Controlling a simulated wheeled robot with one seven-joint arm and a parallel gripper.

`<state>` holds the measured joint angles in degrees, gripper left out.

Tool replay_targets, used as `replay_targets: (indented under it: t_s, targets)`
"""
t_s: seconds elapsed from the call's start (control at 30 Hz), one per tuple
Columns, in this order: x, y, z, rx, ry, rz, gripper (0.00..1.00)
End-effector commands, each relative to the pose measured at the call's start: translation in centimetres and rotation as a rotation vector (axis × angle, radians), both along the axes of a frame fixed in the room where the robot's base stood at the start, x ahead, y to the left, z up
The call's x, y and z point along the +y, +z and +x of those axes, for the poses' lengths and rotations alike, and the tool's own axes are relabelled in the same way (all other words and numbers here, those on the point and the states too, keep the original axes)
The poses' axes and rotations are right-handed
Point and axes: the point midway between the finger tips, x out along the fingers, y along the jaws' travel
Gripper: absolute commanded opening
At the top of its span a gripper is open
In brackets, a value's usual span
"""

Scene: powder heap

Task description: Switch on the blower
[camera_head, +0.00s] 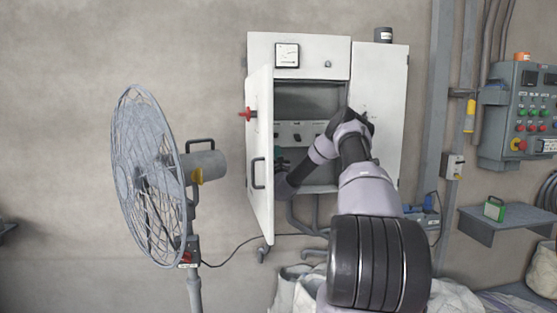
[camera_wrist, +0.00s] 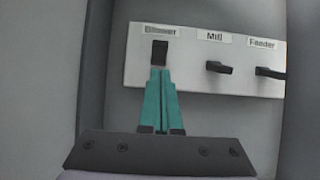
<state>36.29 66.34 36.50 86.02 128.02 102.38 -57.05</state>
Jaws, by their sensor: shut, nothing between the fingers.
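The blower switch (camera_wrist: 160,52) is a black knob under the label "Blower" at the left of a white panel (camera_wrist: 195,80) in the wrist view. It stands upright, while the Mill knob (camera_wrist: 218,67) and the Feeder knob (camera_wrist: 270,72) lie sideways. My gripper (camera_wrist: 160,71) is shut and empty, its green fingers pressed together. Its tips are right at the lower end of the blower switch; I cannot tell if they touch it. In the head view the panel (camera_head: 289,137) sits inside the open white cabinet, with my arm reaching in and partly hiding it.
The cabinet door (camera_head: 262,190) stands open on the left of my arm. A large grey fan (camera_head: 150,175) on a stand is further left. A control box (camera_head: 525,110) with coloured buttons and a shelf (camera_head: 510,218) are at the right. White sacks (camera_head: 295,288) lie below the cabinet.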

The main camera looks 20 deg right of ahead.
Motion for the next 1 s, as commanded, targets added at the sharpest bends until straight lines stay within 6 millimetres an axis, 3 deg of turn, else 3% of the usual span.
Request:
replay_targets:
  t_s: [0.1,0.33,1.0]
  targets:
    - [0.7,-1.4,-2.0,0.002,0.003,0.001,0.0]
    - [1.4,-3.1,-4.5,0.0,0.001,0.0,0.0]
    - [1.4,-3.4,-5.0,0.0,0.0,0.0,0.0]
